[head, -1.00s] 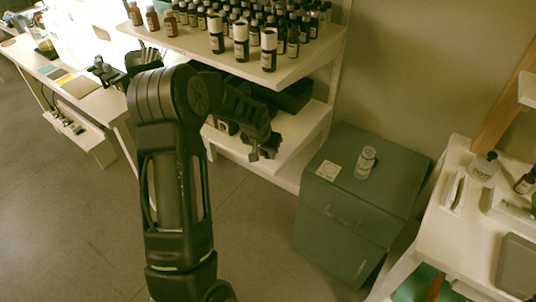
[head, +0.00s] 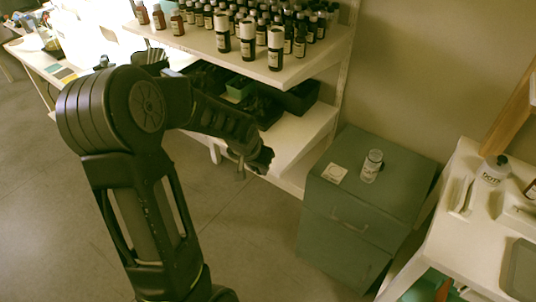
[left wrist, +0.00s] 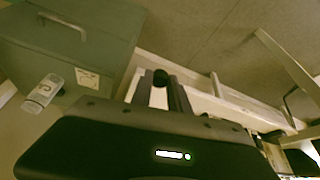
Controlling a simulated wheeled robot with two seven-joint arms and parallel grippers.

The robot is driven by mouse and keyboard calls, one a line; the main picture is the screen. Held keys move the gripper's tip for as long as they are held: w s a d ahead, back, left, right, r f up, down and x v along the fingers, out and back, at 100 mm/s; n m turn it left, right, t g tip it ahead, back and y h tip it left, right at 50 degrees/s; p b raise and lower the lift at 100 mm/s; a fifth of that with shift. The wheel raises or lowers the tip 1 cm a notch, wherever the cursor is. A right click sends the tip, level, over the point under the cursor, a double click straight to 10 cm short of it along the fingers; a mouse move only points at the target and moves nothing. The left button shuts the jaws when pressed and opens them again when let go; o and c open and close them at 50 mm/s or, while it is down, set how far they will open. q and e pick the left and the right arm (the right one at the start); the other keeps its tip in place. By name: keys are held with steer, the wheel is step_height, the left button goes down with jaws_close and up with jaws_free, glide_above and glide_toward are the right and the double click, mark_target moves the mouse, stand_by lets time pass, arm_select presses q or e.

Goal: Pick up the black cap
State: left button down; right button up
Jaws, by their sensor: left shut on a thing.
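My left gripper (head: 241,168) hangs above the floor, in front of the white shelf and left of the green cabinet. In the left wrist view its fingers (left wrist: 162,88) are shut on a small round black cap (left wrist: 160,77) at their tips. In the head view the cap cannot be made out clearly. My right gripper is not in view.
The green cabinet (head: 350,225) has a label card (head: 334,173) on top. The white shelf (head: 290,72) holds rows of dark bottles. A white table (head: 470,240) with a pump bottle (head: 492,170) stands at the right. The floor between shelf and cabinet is clear.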

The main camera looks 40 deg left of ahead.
arm_select(q)
steer(key=s+d, duration=0.1)
steer(key=s, duration=0.7)
steer(key=shift+d+b, duration=0.35)
steer(key=shift+d, duration=0.05)
